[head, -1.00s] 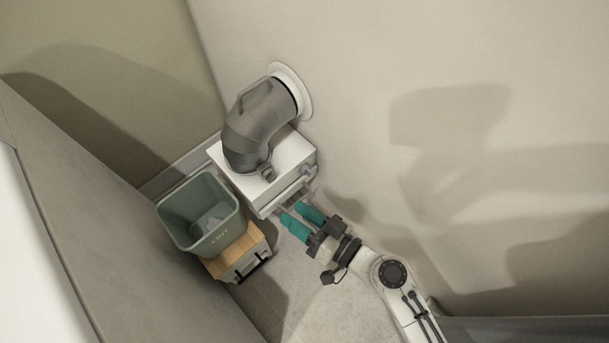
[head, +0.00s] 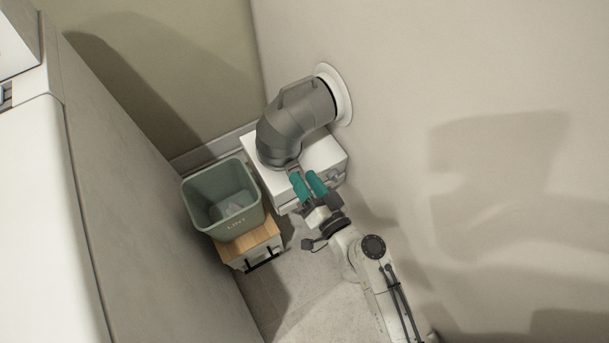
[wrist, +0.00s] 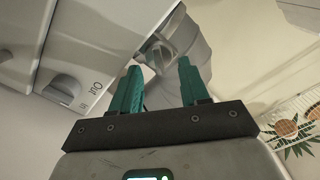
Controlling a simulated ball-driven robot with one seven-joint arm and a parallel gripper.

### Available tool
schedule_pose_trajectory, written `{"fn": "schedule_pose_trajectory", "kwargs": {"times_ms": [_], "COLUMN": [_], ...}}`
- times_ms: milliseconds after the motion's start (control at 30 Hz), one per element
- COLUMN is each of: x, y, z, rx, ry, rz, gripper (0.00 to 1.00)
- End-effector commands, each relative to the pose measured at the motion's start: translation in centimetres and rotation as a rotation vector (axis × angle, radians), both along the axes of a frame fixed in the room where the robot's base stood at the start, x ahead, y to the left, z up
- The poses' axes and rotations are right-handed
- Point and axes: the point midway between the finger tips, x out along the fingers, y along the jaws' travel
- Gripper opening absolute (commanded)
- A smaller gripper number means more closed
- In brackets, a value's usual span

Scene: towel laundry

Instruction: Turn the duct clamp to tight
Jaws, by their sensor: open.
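The duct clamp (head: 292,166) is a small grey knob at the foot of the grey duct (head: 290,122), where the duct meets the top of the white box. In the wrist view the clamp knob (wrist: 159,53) shows just beyond the fingertips, between them, with the grey duct (wrist: 190,42) behind. My gripper (head: 304,175) has teal fingers and is open and empty, close to the clamp. Its fingers (wrist: 158,67) stand apart in the wrist view. I cannot tell whether they touch the knob. The head view partly hides the clamp behind them.
The white box (head: 325,150) has a knob (wrist: 65,88) on its face with "Out" and "In" lettering. The wall is close behind. Floor (head: 310,300) is clear in front.

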Motion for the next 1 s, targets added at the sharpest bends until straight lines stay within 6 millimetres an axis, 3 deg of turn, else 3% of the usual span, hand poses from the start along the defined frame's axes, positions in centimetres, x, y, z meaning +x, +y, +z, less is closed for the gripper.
{"fn": "schedule_pose_trajectory", "kwargs": {"times_ms": [400, 833, 1000], "x": [0.78, 0.76, 0.78], "y": [0.54, 0.52, 0.46], "z": [0.00, -0.02, -0.09], "rx": [0.000, 0.000, 0.019], "ry": [0.000, 0.000, 0.013], "rz": [0.000, 0.000, -0.001], "gripper": [0.45, 0.05, 0.04]}}
